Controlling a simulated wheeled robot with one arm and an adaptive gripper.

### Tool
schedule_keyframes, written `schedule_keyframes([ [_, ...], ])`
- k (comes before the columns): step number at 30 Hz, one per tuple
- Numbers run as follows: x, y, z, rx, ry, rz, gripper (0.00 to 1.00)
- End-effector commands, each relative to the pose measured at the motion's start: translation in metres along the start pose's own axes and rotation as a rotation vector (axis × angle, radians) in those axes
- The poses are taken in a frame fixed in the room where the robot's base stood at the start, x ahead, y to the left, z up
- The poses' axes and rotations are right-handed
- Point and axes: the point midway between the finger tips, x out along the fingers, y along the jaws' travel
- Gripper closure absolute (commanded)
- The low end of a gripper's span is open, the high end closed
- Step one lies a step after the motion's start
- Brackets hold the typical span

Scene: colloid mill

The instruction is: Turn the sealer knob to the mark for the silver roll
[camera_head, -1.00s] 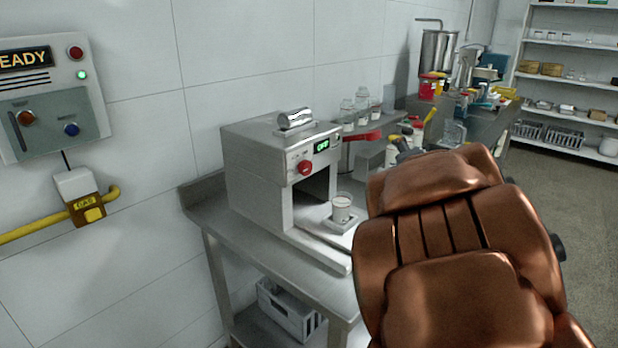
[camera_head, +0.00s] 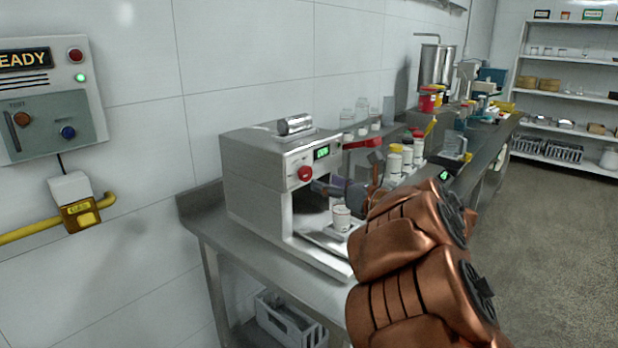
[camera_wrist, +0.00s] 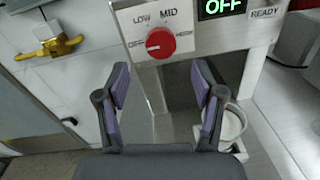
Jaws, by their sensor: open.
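The sealer (camera_head: 265,180) is a light metal box on the bench. Its red knob (camera_head: 305,173) is on the front face, left of a green display (camera_head: 321,152). In the wrist view, the red knob (camera_wrist: 160,42) has marks LOW, MID and others at its sides, the left one apparently OFF. Its white pointer line lies to the left, toward that mark. The display (camera_wrist: 222,8) reads OFF. A silver roll (camera_head: 295,124) lies on top of the sealer. My gripper (camera_wrist: 161,82) is open and empty, its fingers below the knob in that picture, not touching it.
A white cup (camera_head: 341,218) stands at the sealer's opening, behind the right finger in the wrist view. A red handle (camera_head: 362,142) sticks out at the sealer's right. Jars and bottles crowd the bench further back. A yellow gas valve (camera_head: 80,212) is on the left wall.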

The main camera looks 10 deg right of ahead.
Motion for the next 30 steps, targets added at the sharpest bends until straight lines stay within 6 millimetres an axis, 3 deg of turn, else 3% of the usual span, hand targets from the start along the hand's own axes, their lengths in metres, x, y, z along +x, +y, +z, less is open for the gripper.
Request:
schedule_keyframes([
  [9,0.044,0.0,0.0,0.005,0.001,-0.001,0.32],
  [15,0.062,0.001,0.002,0.001,-0.002,0.0,0.32],
  [27,0.067,-0.001,0.001,0.001,0.0,-0.005,0.32],
  [30,0.067,-0.001,0.001,0.001,0.0,-0.005,0.41],
])
